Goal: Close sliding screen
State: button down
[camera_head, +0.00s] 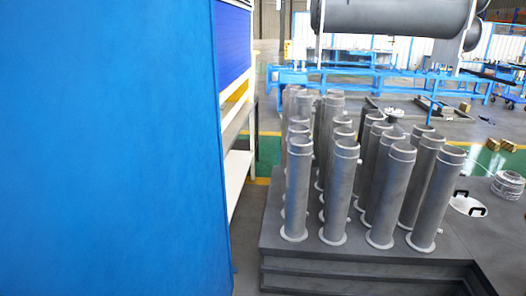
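A large flat blue panel (110,150) fills the left side of the head view, very close to me. I cannot tell whether it is the sliding screen or the side of a cabinet. Beyond its right edge is a darker blue ribbed surface (232,45), which might also be a screen; most of it is hidden behind the panel. No handle shows on either surface. My gripper is not in view.
Several upright grey flanged tubes (297,190) stand on a dark stepped platform (380,270). A white coil (508,184) and a black-handled disc (467,205) lie at right. A big grey cylinder (390,17) crosses the top. A narrow floor gap separates panel and platform.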

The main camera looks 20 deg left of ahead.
aim_at(113, 182)
jog(key=u, duration=0.25)
jog(key=i, duration=1.4)
jog(key=u, duration=1.55)
jog(key=i, duration=0.75)
jog(key=u, duration=0.75)
